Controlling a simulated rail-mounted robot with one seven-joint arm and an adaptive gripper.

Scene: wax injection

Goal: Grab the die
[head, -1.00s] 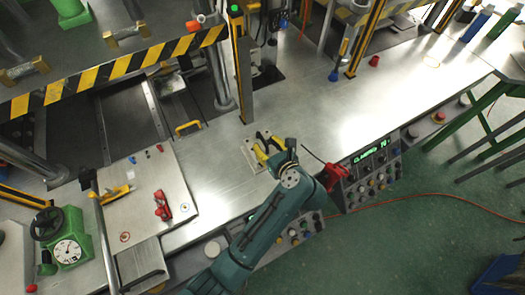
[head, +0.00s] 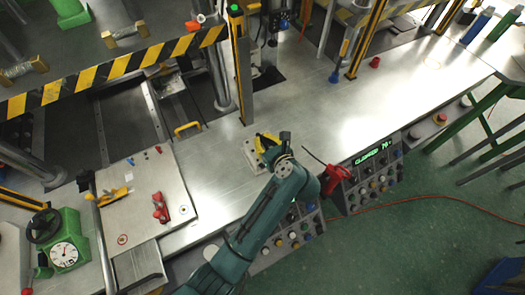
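A light metal block (head: 250,153), which looks like the die, lies on the steel bench near the middle of the head view. Its top is largely covered by my gripper (head: 258,148). My gripper is at the block, with yellow and black parts showing over it. I cannot tell which yellow parts belong to the gripper and which to the block. Whether the fingers touch or close on the block is hidden.
A control panel with a green display (head: 372,157) and a red tool (head: 333,179) are right of my wrist. A metal plate with small parts (head: 145,200) lies left. The bench right of the post is largely clear.

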